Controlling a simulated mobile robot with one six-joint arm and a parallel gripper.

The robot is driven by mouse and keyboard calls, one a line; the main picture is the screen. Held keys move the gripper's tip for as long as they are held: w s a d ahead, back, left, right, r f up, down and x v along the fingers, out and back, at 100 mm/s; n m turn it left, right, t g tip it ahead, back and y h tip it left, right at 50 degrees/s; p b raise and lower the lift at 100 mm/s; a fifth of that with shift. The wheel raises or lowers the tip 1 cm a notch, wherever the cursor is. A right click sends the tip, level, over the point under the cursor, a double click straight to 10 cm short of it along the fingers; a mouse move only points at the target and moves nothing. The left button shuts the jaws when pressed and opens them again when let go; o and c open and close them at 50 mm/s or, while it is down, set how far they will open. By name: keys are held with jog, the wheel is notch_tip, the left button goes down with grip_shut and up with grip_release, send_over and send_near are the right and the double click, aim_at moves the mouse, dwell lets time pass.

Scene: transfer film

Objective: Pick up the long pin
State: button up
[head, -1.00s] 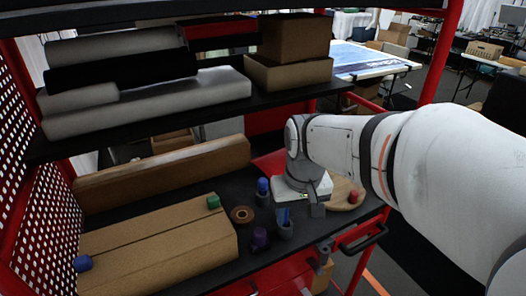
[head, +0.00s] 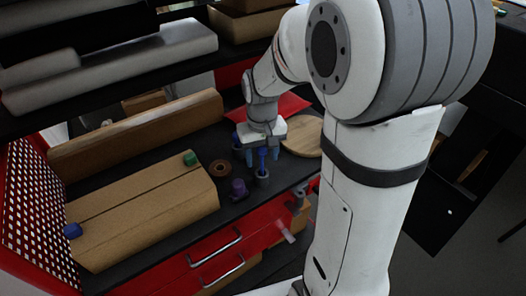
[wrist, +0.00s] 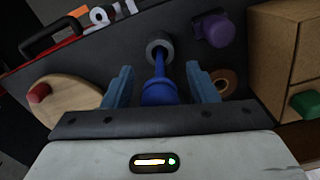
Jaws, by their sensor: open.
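The long pin is blue with a wide rounded head and a thin shaft (head: 262,158). It stands in a small grey holder (head: 262,175) on the dark shelf. In the wrist view the pin's head (wrist: 160,93) lies between the two blue fingers of my gripper (wrist: 161,86), with a visible gap on both sides. The holder (wrist: 160,47) shows around the far end of the shaft. In the head view my gripper (head: 262,152) points down over the pin, open and empty.
A purple piece (head: 239,188) and a brown ring (head: 220,168) are close on the left. A cardboard box (head: 150,215) bears a green block (head: 190,158) and a blue block (head: 72,230). A round wooden board (head: 303,136) lies to the right. An upper shelf (head: 115,92) overhangs behind.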

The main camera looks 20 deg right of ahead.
jog(key=shift+f, duration=0.2)
jog(key=c, duration=1.1)
jog(key=shift+r, duration=0.1)
